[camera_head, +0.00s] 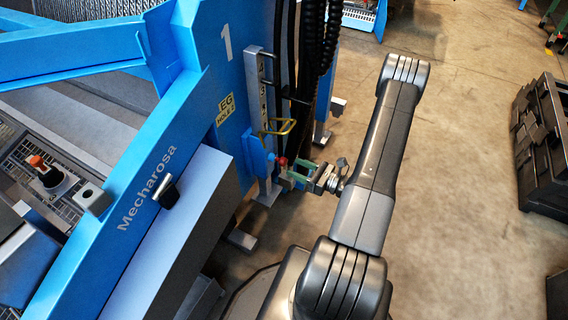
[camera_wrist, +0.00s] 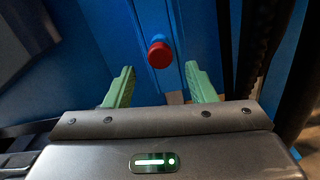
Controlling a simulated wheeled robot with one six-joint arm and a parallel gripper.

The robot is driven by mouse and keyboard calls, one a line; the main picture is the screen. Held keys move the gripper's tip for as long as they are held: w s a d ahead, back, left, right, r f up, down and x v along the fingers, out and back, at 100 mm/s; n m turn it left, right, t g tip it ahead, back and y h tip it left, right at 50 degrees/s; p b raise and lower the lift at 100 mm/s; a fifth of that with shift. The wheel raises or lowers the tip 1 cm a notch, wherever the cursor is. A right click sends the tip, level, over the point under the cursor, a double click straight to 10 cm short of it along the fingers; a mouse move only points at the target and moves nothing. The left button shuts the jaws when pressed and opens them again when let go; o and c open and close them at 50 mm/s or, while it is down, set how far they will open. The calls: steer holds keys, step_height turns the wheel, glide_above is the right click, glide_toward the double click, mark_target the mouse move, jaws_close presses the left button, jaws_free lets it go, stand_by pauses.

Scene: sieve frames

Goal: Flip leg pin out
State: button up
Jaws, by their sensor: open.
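A red-capped pin (camera_wrist: 160,55) stands out from a blue surface in the wrist view, lying between and just beyond the fingertips. Its red end also shows small in the head view (camera_head: 282,161), at the blue bracket low on the machine's leg. My gripper (camera_wrist: 160,80) is open, with one green finger on each side of the pin's line and nothing between them. In the head view my gripper (camera_head: 285,177) is right at the red end; whether it touches cannot be told. The grey leg (camera_head: 254,85) stands upright on the blue frame.
A yellow handle loop (camera_head: 290,127) sits just above the pin. Black hoses (camera_head: 311,50) hang close behind. A blue panel with a "LEG HOLE 2" label (camera_head: 227,108) stands to the left. Black crates (camera_head: 545,150) are at the far right; the floor between is clear.

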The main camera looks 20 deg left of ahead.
mark_target(286, 163)
steer(key=a, duration=0.5)
steer(key=shift+w+a+b, duration=0.25)
steer(key=shift+a+b, duration=0.1)
steer(key=shift+c, duration=0.2)
